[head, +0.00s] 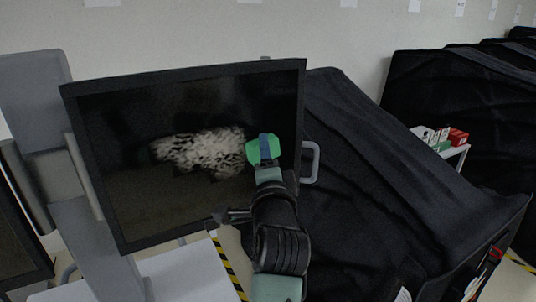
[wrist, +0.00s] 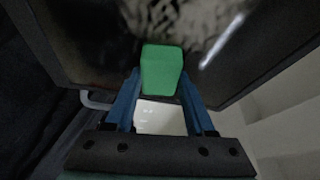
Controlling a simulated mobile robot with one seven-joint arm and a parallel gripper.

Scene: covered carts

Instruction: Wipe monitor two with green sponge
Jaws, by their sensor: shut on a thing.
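A monitor (head: 120,195) with a dark screen and black frame stands at the left in the head view. A whitish, speckled smear (head: 198,150) spreads across the middle of its screen. My gripper (head: 266,150) is shut on the green sponge (head: 254,151) in front of the right part of the screen, at the smear's right end. In the wrist view the sponge (wrist: 161,70) sits between the blue fingers, with the screen and smear (wrist: 200,22) beyond it. I cannot tell whether the sponge touches the screen. No number shows on the monitor.
A cart under a black cover (head: 365,170) stands to the right of the monitor, with a grey handle (head: 312,163) between them. A small shelf with red and white boxes (head: 440,137) is farther right. Part of another screen (head: 18,235) shows at the lower left edge.

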